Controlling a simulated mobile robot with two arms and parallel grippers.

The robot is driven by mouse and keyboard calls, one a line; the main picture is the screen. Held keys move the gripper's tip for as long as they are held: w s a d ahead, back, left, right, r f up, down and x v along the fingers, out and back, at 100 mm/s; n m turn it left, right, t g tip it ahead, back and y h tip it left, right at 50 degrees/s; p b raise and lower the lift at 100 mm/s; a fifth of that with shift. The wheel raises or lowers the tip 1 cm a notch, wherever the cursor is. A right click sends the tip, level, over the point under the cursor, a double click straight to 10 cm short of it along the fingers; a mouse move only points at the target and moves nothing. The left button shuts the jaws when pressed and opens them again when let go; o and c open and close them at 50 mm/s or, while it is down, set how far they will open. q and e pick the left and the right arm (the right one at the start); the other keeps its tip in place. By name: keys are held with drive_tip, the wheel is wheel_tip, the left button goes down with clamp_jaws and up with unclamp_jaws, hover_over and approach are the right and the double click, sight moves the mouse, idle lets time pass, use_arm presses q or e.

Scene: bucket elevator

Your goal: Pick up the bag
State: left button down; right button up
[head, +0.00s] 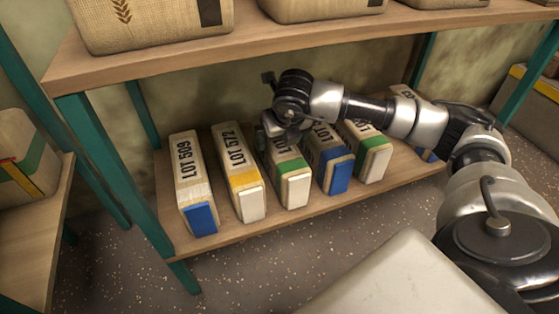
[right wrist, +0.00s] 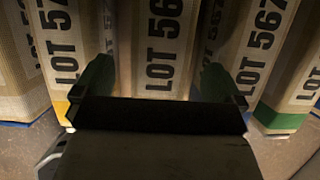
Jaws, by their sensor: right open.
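Several pale bags stand in a row on the low wooden shelf. The third bag from the left (head: 291,179), with a green band, is partly hidden by my right gripper (head: 284,128). In the right wrist view, a bag marked LOT 56 and a further unclear digit (right wrist: 163,45) stands between the two fingers of the right gripper (right wrist: 155,88). The fingers are open, one on each side of it; I cannot tell whether they touch it. My left gripper is not in view.
Bag LOT 509 (head: 193,185) and bag LOT 572 (head: 238,172) stand to the left; a blue-banded bag (head: 333,165) and a green-banded bag (head: 368,157) to the right. The upper shelf board (head: 190,65) overhangs them. Teal posts (head: 112,165) frame the rack.

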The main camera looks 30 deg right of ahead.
sight(280, 142)
drive_tip(key=b+x, duration=0.4)
drive_tip(key=x, duration=0.1)
drive_tip(key=shift+s+f, duration=0.1)
drive_tip(key=shift+s, duration=0.05)
drive_tip(key=c, duration=1.6)
drive_tip(key=shift+d+r, duration=0.1)
drive_tip(key=shift+r, duration=0.2)
drive_tip(key=shift+c, duration=1.1)
